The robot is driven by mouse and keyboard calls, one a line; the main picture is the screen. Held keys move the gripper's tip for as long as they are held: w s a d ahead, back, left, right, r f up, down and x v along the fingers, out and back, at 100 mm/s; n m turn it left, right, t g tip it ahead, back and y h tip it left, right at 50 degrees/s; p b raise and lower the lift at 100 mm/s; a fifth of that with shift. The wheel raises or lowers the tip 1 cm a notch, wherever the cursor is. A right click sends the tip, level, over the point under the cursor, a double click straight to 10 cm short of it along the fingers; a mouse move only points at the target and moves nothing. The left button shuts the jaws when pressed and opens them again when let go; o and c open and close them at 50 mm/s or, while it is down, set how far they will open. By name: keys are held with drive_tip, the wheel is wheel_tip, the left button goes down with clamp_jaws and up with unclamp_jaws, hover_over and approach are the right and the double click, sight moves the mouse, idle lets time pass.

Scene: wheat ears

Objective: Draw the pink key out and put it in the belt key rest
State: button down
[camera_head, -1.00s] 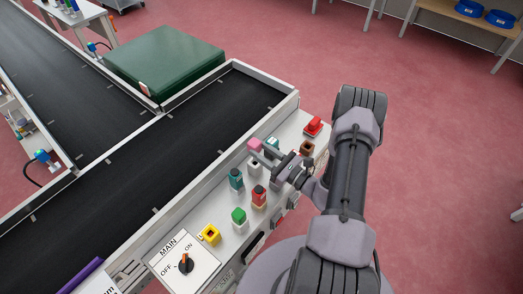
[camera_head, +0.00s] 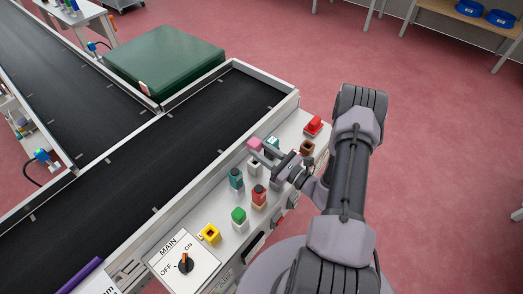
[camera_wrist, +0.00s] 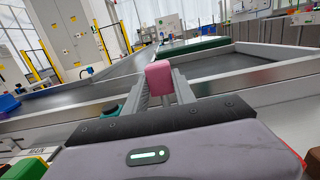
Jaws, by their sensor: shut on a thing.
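The pink key (camera_head: 255,144) is held at the tips of my gripper (camera_head: 262,152), above the control panel (camera_head: 213,266) beside the conveyor. In the wrist view the pink key (camera_wrist: 159,77) sits between the two fingers, its pink head standing up above them. My gripper (camera_wrist: 160,98) is shut on it. Below and beside it on the panel stand several sockets and coloured keys. A whitish socket (camera_head: 254,168) shows just below my fingers. I cannot tell which socket is the belt key rest, nor whether the key's lower end is clear of a socket.
Teal (camera_head: 236,176), red (camera_head: 259,192) and green (camera_head: 239,215) pieces stand close by, with a yellow socket (camera_head: 211,233) and MAIN switch (camera_head: 186,263) nearer. A brown socket (camera_head: 307,146) and red piece (camera_head: 314,124) lie right. The black belt (camera_head: 130,165) runs behind; a green box (camera_head: 164,60) stands beyond.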

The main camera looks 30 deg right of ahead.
drive_tip(key=shift+f, duration=0.1)
drive_tip(key=shift+f+b, duration=2.3)
drive_tip(key=shift+f, duration=0.6)
drive_tip(key=shift+r+p, duration=2.1)
drive_tip(key=shift+r, duration=0.7)
drive_tip(key=shift+f, duration=0.15)
drive_tip(key=shift+f+b, duration=2.2)
drive_tip(key=shift+f, duration=0.4)
drive_tip(key=shift+r+p, duration=2.2)
drive_tip(key=shift+r, duration=0.75)
